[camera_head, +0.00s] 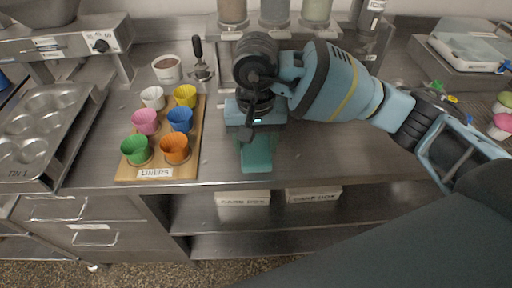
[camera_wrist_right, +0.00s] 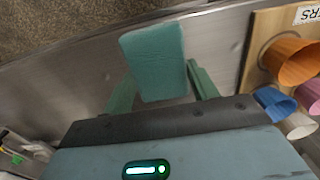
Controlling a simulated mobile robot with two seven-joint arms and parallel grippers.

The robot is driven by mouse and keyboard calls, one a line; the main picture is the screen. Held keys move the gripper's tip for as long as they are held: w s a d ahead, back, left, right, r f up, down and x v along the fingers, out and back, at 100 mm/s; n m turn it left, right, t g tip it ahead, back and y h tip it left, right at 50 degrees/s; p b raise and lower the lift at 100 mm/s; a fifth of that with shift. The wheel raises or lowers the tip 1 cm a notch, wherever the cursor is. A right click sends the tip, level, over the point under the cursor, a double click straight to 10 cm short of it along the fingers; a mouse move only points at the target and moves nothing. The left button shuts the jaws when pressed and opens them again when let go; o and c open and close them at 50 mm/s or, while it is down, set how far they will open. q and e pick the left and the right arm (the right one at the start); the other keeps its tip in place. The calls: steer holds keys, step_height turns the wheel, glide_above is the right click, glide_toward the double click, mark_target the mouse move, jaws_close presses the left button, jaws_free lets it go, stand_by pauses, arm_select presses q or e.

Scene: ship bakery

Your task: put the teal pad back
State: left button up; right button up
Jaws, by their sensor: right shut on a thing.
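The teal pad (camera_wrist_right: 155,62) is a flat, slightly worn block held between the two green fingers of my right gripper (camera_wrist_right: 162,90) in the right wrist view. In the head view, the pad (camera_head: 257,158) hangs below the right gripper (camera_head: 256,135), near the counter's front edge and right of the liner board. I cannot tell whether the pad touches the counter. The gripper body hides part of the counter behind it. My left gripper is not in view.
A wooden board (camera_head: 187,170) labelled LINERS holds several coloured cups just left of the gripper. A muffin tin (camera_head: 62,135) stands at far left. Dispensers stand behind. A scale (camera_head: 465,50) is at back right. Bare counter (camera_head: 330,150) lies right of the pad.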

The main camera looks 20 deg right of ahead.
mark_target(255, 143)
steer(key=shift+w+d, duration=0.15)
steer(key=shift+w, duration=0.2)
steer(key=shift+f, duration=0.4)
step_height(255, 143, down, 3)
steer(key=shift+w+r+p, duration=0.1)
steer(key=shift+r+p, duration=0.05)
steer(key=shift+p, duration=0.15)
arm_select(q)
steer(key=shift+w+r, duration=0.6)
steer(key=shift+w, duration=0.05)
arm_select(e)
steer(key=shift+f, duration=0.25)
steer(key=o, duration=0.9)
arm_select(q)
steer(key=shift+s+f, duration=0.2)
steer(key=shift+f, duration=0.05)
arm_select(e)
steer(key=shift+o, duration=0.2)
steer(key=shift+r, duration=0.1)
